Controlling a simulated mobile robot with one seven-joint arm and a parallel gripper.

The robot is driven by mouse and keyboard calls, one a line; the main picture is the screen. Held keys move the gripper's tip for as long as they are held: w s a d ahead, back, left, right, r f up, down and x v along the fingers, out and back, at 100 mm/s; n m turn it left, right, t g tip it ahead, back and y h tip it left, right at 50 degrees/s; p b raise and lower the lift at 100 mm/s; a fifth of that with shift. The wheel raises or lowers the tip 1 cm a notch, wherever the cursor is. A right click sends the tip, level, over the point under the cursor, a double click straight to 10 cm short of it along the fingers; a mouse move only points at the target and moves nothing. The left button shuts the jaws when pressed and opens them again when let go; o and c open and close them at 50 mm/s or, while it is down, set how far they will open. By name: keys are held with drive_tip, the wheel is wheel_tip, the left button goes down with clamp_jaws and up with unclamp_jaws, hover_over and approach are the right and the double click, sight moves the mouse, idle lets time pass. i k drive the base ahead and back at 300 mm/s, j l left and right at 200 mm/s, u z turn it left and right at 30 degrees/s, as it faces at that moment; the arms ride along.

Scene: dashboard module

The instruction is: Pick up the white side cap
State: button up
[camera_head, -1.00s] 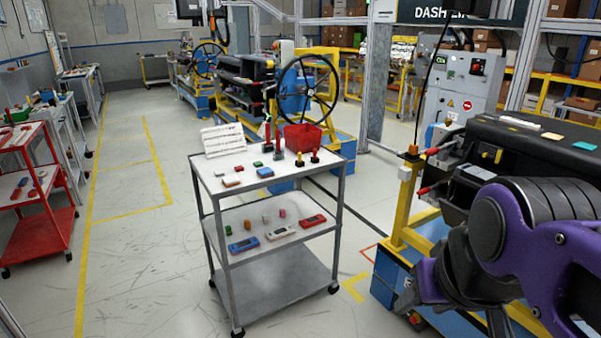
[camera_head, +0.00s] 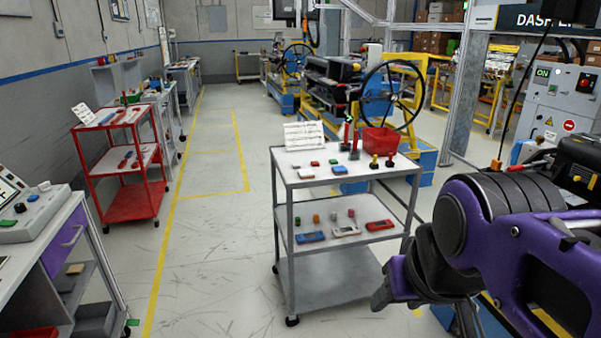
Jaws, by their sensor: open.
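A flat white piece (camera_head: 346,231) lies on the middle shelf of the grey cart, between a blue piece (camera_head: 310,237) and a red piece (camera_head: 380,225). It may be the white side cap, but the pieces are too small to tell. My gripper (camera_head: 388,292) is at the lower right, in front of the cart's right side in the picture. It is open and apart from the shelf pieces. Its fingers are dark and partly hidden by my purple arm.
The grey cart (camera_head: 345,178) holds several small parts, a red bin (camera_head: 380,140) and a white sheet (camera_head: 304,135) on top. A red cart (camera_head: 133,205) and a workbench (camera_head: 30,250) stand at left. The floor between is clear. A dashboard station is at right.

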sight(306, 174)
drive_tip(key=z, duration=2.55)
drive_tip(key=u, duration=2.65)
drive_tip(key=i+j+z, duration=0.25)
drive_tip(key=i+j, duration=0.2)
drive_tip(key=i, duration=0.15)
